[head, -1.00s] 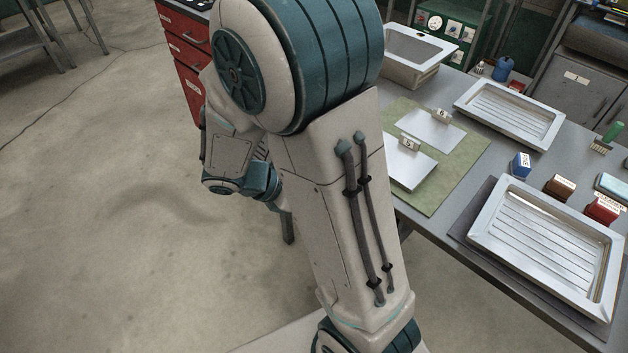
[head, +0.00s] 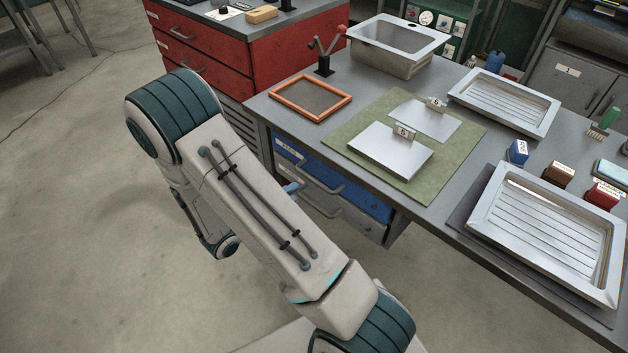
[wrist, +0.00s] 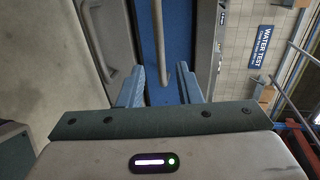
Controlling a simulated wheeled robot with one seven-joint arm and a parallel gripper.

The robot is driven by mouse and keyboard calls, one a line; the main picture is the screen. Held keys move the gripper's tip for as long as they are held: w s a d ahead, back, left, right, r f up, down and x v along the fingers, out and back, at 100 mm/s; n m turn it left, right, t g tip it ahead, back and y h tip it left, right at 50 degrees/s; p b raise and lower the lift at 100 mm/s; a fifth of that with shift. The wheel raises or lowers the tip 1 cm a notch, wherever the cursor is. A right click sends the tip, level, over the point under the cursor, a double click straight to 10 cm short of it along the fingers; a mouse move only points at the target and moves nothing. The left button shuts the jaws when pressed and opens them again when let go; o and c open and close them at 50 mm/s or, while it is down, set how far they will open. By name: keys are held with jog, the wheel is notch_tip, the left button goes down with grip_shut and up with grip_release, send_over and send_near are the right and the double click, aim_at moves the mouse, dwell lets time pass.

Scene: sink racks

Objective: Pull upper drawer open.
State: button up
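The upper drawer (head: 366,203) has a blue front under the workbench and looks shut. Its grey bar handle (head: 323,183) shows just right of my arm. In the wrist view the blue front (wrist: 148,42) runs up the picture, with the handle (wrist: 161,45) in front of it. My gripper (wrist: 160,84) is open, with its two blue fingers on either side of the handle's line. I cannot tell if they touch it. In the head view a bit of blue finger (head: 291,187) shows near the drawer; my arm hides the rest.
A grey lower drawer (head: 352,223) with its own handle sits below. The workbench (head: 262,105) carries a green mat (head: 375,185), trays and a sink basin (head: 391,62). A red drawer cabinet (head: 285,52) stands left of it. The floor left of my arm is clear.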

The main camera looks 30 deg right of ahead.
aim_at(312, 181)
jog(key=x, duration=1)
jog(key=shift+c, duration=0.2)
grip_shut()
